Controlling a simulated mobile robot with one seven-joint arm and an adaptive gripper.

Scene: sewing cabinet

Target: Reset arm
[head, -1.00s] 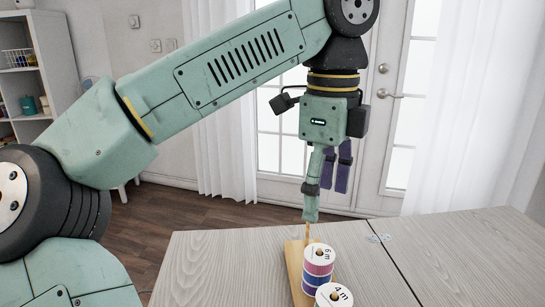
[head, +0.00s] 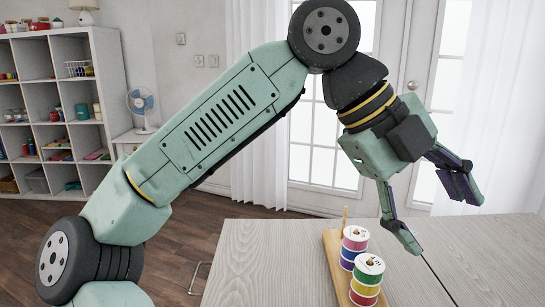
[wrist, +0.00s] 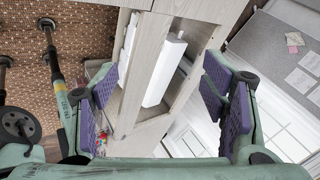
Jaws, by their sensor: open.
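My gripper (head: 437,215) is open and empty in the head view, raised above the wooden table and tilted to the right. Its two fingers are spread wide. In the wrist view the purple-padded fingers (wrist: 160,105) stand at both sides with nothing between them. Beneath and left of it in the head view, thread spools stand stacked on a wooden peg board (head: 330,253). The front stack (head: 366,280) has a white top with coloured thread below, and another stack (head: 353,247) stands behind it. One peg (head: 345,218) shows bare at the back.
The grey wooden table (head: 260,262) has clear room left of the board and a seam at right. A white cube shelf (head: 85,110) and a small fan (head: 141,103) stand at far left. White double doors (head: 320,140) and curtains are behind. The wrist view shows a wooden cabinet opening (wrist: 165,75).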

